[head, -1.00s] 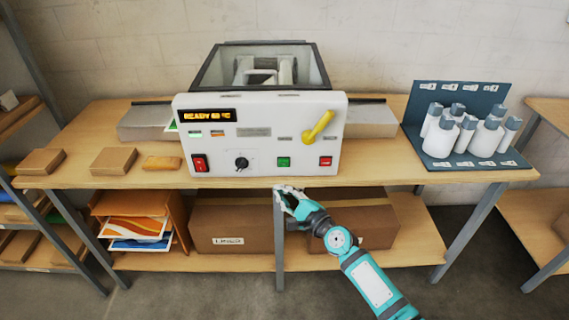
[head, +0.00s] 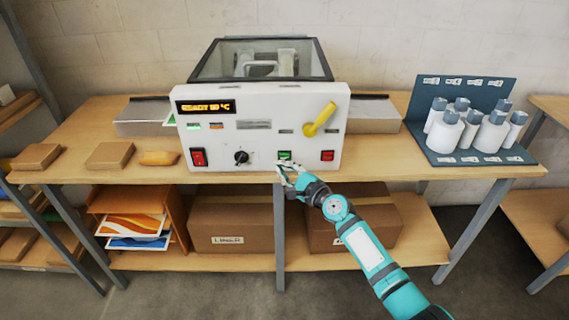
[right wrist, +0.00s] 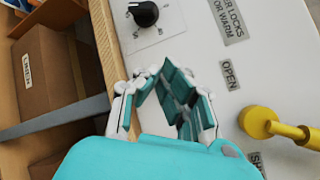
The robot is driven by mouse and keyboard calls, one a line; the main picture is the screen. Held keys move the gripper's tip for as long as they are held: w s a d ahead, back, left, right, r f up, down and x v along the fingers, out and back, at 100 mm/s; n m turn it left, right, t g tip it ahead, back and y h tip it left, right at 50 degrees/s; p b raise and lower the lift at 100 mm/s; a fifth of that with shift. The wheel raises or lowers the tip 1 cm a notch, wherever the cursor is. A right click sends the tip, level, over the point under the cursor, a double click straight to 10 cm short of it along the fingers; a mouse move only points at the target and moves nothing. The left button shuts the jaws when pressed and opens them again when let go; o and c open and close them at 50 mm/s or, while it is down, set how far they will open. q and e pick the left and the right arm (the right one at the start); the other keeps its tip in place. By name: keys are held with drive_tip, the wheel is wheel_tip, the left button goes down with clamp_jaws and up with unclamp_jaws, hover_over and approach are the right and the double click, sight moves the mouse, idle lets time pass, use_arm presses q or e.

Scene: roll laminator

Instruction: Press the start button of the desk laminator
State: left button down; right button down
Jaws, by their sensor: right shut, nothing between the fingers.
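The white desk laminator (head: 262,107) stands on the bench with its control panel facing me. A green button (head: 285,155), a red button (head: 328,156) and a red rocker switch (head: 199,157) sit low on the panel. My right gripper (head: 283,169) is shut and empty, its tips just below the green button and partly overlapping its lower edge. In the right wrist view my right gripper (right wrist: 162,78) is close to the panel and hides the green button. I cannot tell if it touches. My left gripper is not in view.
A black knob (head: 241,157) and a yellow lever (head: 321,119) stick out of the panel. The lit orange display (head: 206,107) is hard to read. The bench's front edge (head: 120,176) runs just below the gripper. A bottle rack (head: 478,90) stands at right.

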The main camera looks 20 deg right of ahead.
sight(284, 157)
drive_tip(key=shift+w+d+b, duration=0.2)
drive_tip(key=shift+w+b, duration=0.1)
drive_tip(key=shift+w, duration=0.45)
drive_tip(key=shift+w, duration=0.15)
idle(0.8)
drive_tip(key=shift+w+d, duration=0.1)
drive_tip(key=shift+w, duration=0.15)
